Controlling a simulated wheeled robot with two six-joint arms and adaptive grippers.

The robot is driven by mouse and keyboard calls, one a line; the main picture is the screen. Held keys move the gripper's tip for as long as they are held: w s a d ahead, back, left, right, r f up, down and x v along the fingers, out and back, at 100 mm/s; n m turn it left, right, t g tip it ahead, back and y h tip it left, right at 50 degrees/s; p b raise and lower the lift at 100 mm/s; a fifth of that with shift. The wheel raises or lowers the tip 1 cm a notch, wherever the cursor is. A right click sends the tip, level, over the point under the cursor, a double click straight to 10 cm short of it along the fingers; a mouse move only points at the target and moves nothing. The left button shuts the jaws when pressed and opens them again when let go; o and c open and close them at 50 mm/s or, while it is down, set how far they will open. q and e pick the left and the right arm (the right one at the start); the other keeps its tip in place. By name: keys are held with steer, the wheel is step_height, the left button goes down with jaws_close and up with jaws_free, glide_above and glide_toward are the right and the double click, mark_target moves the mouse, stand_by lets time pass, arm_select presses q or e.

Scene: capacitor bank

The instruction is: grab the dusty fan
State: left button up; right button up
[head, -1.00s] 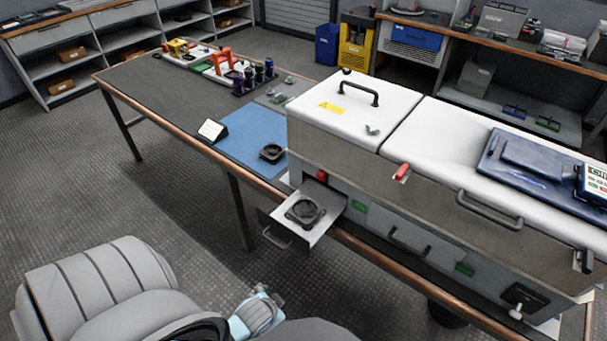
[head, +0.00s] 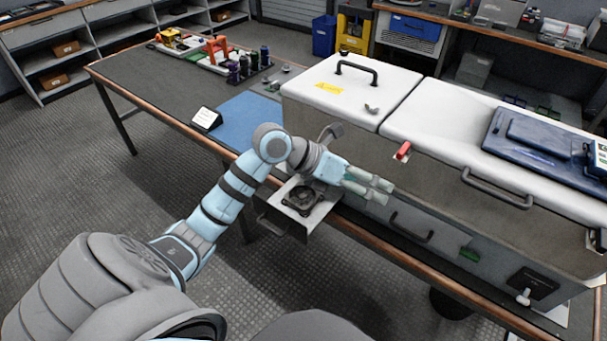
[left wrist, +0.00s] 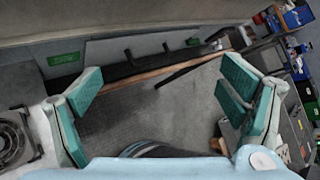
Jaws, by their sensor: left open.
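A square dark fan with a dusty look (head: 302,200) lies flat in the pulled-out metal drawer (head: 297,228) at the front of the cabinet. In the left wrist view part of the fan (left wrist: 14,140) shows at the left edge, outside the jaws. My left gripper (head: 384,193) is open and empty. It is above and to the right of the drawer, its fingers pointing right along the cabinet front. In the left wrist view its two green-padded fingers (left wrist: 162,95) stand wide apart with only floor and bench edge between them. My right gripper is not in view.
The white-topped cabinet (head: 440,125) stands close beside my left gripper, with handles and a red latch (head: 402,151). A blue mat (head: 240,120) and a small white sign (head: 206,118) are on the bench behind my arm. Open floor lies in front.

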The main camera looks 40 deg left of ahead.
arm_select(q)
steer(key=a+f+g+y, duration=0.25)
steer(key=a+y, duration=0.25)
steer(key=a, duration=0.4)
steer(key=n+g+y, duration=0.2)
steer(key=y, duration=0.1)
glide_toward(302, 196)
steer(key=f+b, duration=0.1)
steer(key=b, duration=0.3)
steer(key=f+b, duration=0.1)
steer(key=b, duration=0.3)
steer(key=shift+w+d+f, duration=0.1)
steer(key=shift+d+f, duration=0.25)
steer(key=x, duration=0.4)
steer(key=b+x, duration=0.1)
steer(key=x, duration=0.1)
steer(key=shift+w+a+f, duration=0.15)
steer(key=shift+w+a, duration=0.2)
steer(key=shift+a, duration=0.05)
steer(key=c, duration=1.3)
steer(key=shift+r, duration=0.2)
